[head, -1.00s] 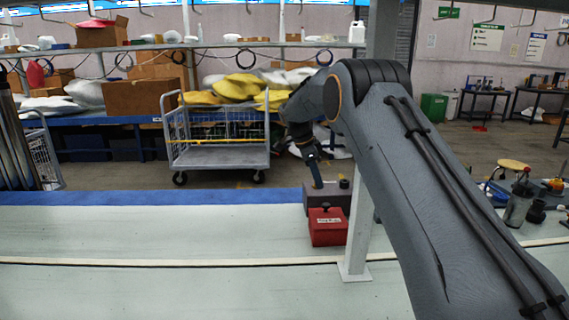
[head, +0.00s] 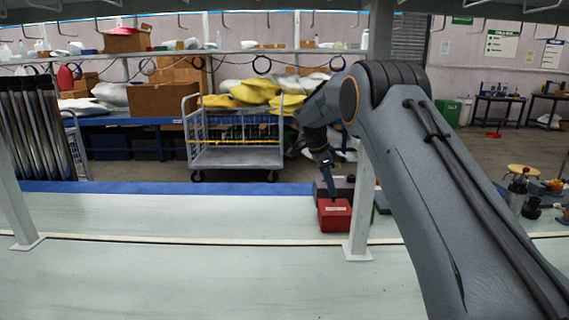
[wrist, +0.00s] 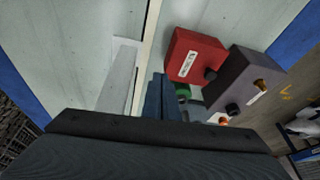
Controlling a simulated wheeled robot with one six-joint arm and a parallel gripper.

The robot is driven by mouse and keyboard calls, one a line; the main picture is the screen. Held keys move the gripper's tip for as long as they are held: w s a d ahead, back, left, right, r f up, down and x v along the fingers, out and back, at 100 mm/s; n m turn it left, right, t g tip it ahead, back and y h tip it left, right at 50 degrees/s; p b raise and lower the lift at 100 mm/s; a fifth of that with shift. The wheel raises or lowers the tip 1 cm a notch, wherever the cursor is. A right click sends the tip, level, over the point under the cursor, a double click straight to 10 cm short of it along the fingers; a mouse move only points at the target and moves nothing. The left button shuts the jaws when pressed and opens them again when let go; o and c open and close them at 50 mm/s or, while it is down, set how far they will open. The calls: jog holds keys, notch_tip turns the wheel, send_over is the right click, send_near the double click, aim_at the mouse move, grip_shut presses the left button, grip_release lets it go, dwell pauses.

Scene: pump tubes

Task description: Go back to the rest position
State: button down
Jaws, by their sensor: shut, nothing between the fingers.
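My gripper (head: 335,196) hangs at the end of my bent arm in the head view, with its fingertips in line with the back of a red box (head: 334,217). In the wrist view the dark blue fingers of my gripper (wrist: 160,98) are shut and empty. The red box also shows there (wrist: 197,55), to the right of the fingers and apart from them in the picture. The real gap cannot be told.
A grey box (head: 345,187) stands behind the red box. A white post (head: 360,220) stands just right of it, another (head: 15,210) at far left. A cart (head: 235,157) stands beyond the bench. The pale bench top (head: 200,270) is clear at left.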

jog(key=s+d+r+n+y+p, duration=0.1)
jog(key=s+n+p, duration=0.2)
jog(key=s, duration=1.3)
jog(key=s+d+r+n+y+p, duration=0.1)
jog(key=s+n, duration=0.7)
jog(key=s, duration=0.9)
jog(key=s+d+r+n+g+y+p, duration=0.1)
jog(key=s+n+p, duration=0.4)
jog(key=s, duration=1.1)
jog(key=shift+s+d+r+n+y, duration=0.15)
jog(key=shift+d+r+n+y, duration=0.2)
jog(key=shift+r, duration=0.5)
